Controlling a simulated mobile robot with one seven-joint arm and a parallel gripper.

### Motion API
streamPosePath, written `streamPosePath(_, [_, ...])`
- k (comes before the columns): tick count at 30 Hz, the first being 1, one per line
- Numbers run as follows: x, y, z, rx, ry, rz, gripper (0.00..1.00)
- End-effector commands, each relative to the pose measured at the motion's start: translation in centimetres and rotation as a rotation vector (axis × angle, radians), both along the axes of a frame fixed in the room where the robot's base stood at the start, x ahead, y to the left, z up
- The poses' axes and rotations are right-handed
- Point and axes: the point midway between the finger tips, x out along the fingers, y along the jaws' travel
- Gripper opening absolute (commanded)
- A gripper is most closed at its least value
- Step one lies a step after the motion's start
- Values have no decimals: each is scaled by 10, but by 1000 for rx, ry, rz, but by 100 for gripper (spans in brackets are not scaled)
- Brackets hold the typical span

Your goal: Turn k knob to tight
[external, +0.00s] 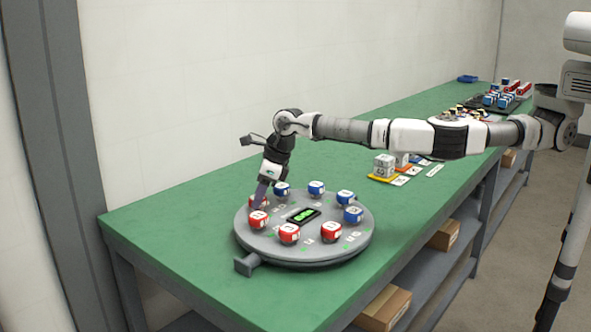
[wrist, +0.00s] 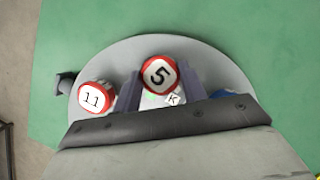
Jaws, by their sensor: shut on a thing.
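The k knob (wrist: 158,74) is a red and white knob with a 5 on its top, beside a small label K (wrist: 173,98) in the wrist view. My gripper (wrist: 158,84) has one finger on each side of this knob and is shut on it. In the external view my gripper (external: 263,196) points down at the far left rim of the round grey plate (external: 268,252), at the red knob (external: 258,203) there. The fingers partly hide that knob, and its pointer direction cannot be made out.
Another red knob marked 11 (wrist: 95,96) sits close by on the left in the wrist view, and a blue knob (wrist: 221,94) is partly hidden at right. A green display (external: 304,215) is at the plate's centre. Blocks (external: 384,166) stand farther along the green bench (external: 165,220).

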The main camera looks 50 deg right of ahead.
Motion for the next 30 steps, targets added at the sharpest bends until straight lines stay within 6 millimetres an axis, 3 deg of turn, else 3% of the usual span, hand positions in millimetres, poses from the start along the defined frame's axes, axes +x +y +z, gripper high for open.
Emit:
streamPosePath(21, [0, 4, 1, -1, -4, -664, 19])
streamPosePath(30, [0, 5, 1, 1, -4, -811, 19])
